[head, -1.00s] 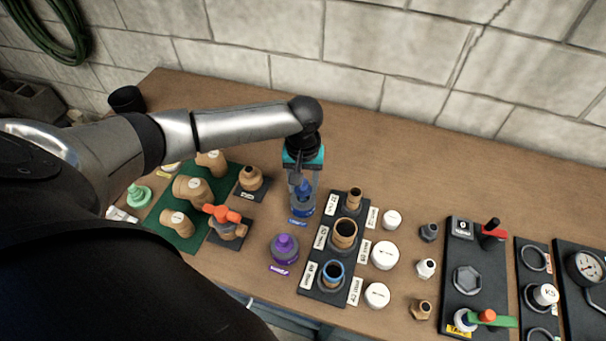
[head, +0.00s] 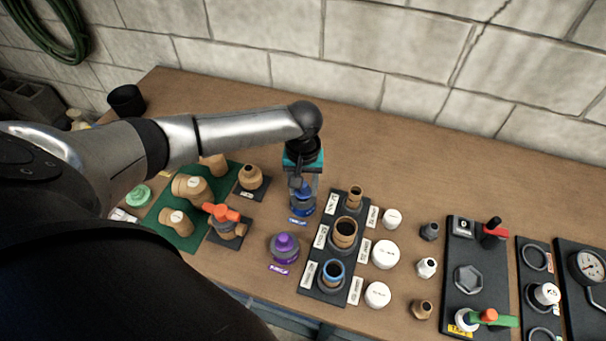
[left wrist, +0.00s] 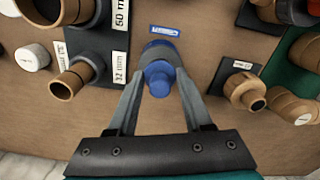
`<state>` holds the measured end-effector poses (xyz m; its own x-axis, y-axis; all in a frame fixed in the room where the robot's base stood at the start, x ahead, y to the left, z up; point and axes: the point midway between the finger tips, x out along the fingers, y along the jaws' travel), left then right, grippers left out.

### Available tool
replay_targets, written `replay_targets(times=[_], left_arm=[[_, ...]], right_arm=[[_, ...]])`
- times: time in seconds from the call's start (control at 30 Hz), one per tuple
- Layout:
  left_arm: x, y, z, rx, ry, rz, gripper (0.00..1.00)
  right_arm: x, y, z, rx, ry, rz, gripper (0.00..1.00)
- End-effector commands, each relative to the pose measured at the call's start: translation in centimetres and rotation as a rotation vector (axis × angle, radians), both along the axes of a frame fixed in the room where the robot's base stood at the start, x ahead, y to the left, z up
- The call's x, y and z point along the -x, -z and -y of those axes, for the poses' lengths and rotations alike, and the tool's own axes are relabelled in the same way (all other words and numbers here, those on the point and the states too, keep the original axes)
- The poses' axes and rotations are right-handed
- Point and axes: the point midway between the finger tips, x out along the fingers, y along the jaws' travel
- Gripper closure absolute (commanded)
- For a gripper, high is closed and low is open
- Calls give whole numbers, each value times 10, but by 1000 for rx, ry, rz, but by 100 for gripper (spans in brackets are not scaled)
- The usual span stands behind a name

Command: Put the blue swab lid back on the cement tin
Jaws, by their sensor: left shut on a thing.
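The blue swab lid (left wrist: 158,77) is held between the fingers of my left gripper (head: 302,190). The lid has a narrow blue knob, and it is directly over the cement tin. The tin (head: 303,208) stands on the bench behind a small blue label and is partly hidden by the lid and fingers. In the left wrist view the tin's greyish rim (left wrist: 160,48) shows behind the lid. I cannot tell whether the lid is fully seated. My right gripper is not in view.
A purple-lidded tin (head: 285,246) stands in front. A black board (head: 322,283) with pipe sockets lies close on the right. A green mat (head: 178,228) with brown fittings and an orange-handled valve (head: 225,220) are on the left. The bench behind is clear.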

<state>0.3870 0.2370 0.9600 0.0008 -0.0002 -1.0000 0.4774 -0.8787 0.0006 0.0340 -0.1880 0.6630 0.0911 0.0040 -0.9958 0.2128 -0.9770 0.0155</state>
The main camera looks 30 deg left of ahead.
Motion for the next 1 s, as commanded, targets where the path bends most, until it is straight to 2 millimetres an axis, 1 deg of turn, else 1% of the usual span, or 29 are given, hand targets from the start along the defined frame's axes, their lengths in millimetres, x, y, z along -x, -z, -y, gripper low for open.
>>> replay_targets(times=[0.3, 0.67, 1.0], left_arm=[[0, 10, 0, 1, 0, -2, 85], [0, 11, 0, 0, 0, -1, 85], [0, 13, 0, 0, 0, -1, 85]], right_arm=[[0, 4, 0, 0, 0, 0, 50], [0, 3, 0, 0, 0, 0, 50], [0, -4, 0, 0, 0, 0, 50]])
